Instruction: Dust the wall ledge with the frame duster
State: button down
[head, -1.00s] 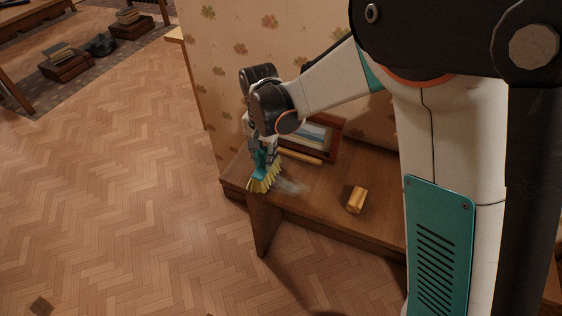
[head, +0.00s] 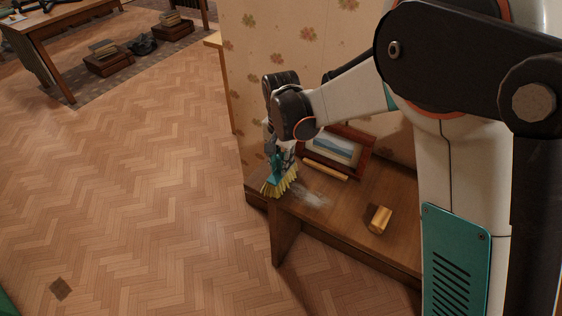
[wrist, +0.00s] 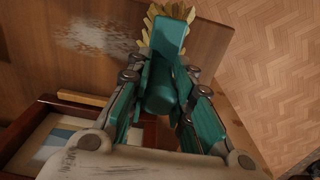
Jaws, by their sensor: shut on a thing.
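My gripper (head: 278,158) is shut on the frame duster (head: 280,182), a teal-handled brush with yellow bristles. The bristles point down at the left end of the brown wooden wall ledge (head: 345,205); whether they touch it I cannot tell. A pale grey dust patch (head: 312,198) lies on the ledge just right of the bristles. In the wrist view the fingers (wrist: 165,105) grip the teal handle (wrist: 165,62), the bristles (wrist: 160,20) show beyond it, and the dust patch (wrist: 100,36) lies to the left.
A red-brown picture frame (head: 338,147) leans by the wall on the ledge, with a thin wooden strip (head: 326,170) before it. A small yellow-brown block (head: 379,219) stands further right. Open parquet floor (head: 150,170) lies left; books on boxes (head: 108,58) are far back.

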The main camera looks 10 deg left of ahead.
jog(key=shift+f, duration=0.8)
jog(key=shift+f, duration=0.25)
jog(key=shift+s+d, duration=0.35)
jog(key=shift+d, duration=0.6)
jog(key=shift+s+d, duration=0.35)
jog(key=shift+d, duration=0.65)
jog(key=shift+s+d, duration=0.35)
jog(key=shift+d, duration=0.6)
jog(key=shift+s+d+r, duration=0.1)
jog(key=shift+s+d, duration=0.6)
jog(key=shift+d, duration=1.2)
jog(key=shift+s+d+f, duration=0.1)
jog(key=shift+s+d, duration=0.55)
jog(key=shift+d, duration=1.25)
jog(key=shift+s+d+r, duration=0.1)
jog(key=shift+s+d, duration=0.6)
jog(key=shift+d, duration=1.2)
notch_tip(320, 180, up, 2)
jog(key=shift+r, duration=0.1)
